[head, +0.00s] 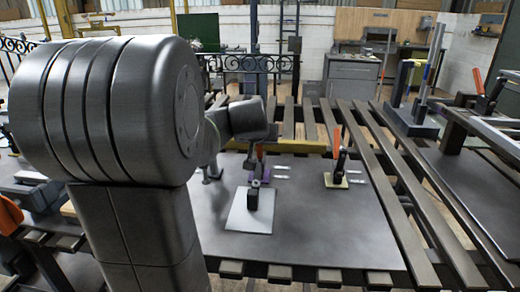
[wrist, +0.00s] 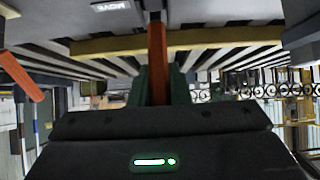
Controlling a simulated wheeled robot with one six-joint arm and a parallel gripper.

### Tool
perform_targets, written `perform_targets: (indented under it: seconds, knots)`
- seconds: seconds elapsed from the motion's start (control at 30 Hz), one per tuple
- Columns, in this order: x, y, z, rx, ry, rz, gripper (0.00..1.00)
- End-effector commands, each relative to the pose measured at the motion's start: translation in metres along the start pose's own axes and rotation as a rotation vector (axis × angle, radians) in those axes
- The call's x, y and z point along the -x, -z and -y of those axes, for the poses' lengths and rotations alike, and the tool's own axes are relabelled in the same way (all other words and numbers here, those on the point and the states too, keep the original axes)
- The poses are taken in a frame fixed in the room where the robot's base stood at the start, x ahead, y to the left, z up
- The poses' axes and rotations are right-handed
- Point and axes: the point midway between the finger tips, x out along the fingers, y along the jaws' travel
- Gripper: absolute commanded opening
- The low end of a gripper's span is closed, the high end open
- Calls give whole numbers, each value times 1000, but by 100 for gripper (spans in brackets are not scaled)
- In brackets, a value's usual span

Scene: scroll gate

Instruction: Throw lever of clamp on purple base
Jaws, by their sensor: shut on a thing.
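The clamp on the purple base (head: 270,174) stands on the grey table plate, partly hidden behind my wrist and a black post. In the wrist view, its orange-red lever (wrist: 157,55) runs between the two dark green fingers of my gripper (wrist: 160,86). The gripper is shut on this lever. In the head view my forearm and wrist reach over to the clamp, and the fingers are hard to make out. The lever's angle cannot be told clearly.
A second clamp with a raised orange lever (head: 337,139) stands on a yellowish base (head: 337,180) to the right. A pale square plate (head: 248,219) with a black post lies in front. The table plate is clear at front right. Slatted rails surround it.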

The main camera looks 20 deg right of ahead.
Motion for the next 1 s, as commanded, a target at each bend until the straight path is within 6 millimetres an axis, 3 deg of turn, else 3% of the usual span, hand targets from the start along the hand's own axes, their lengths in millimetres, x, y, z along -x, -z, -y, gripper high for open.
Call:
perform_targets:
  seconds: [0.63,0.67,0.77,1.0]
  knots:
    - [2,-2,0,0,0,-29,0]
    - [2,-2,0,0,0,-29,18]
    - [2,-2,0,0,0,-29,38]
    - [2,-2,0,0,0,-29,38]
